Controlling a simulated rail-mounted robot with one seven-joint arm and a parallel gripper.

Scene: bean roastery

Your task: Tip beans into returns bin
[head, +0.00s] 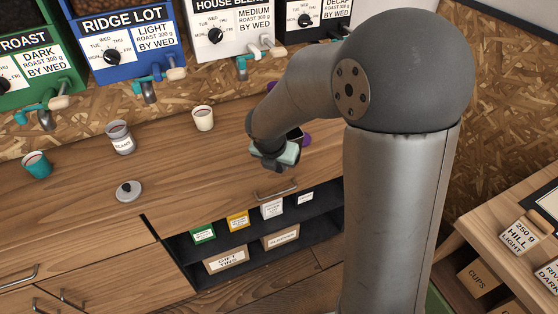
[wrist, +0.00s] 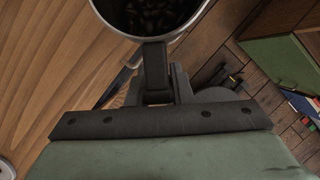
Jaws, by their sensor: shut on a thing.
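My gripper (wrist: 156,75) is shut on a pale-rimmed metal vessel (wrist: 192,25) at the top of the wrist view. The vessel holds dark beans (wrist: 150,12), and its far part is cut off by the frame edge. In the head view my gripper (head: 275,155) is over the counter's front edge, above the open shelf. A small dark and purple shape (head: 304,140) shows just behind it, mostly hidden by my arm. I cannot identify a returns bin with certainty in either view.
Bean dispensers (head: 130,50) line the back. A green-sided cabinet (wrist: 278,62) stands at right in the wrist view.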

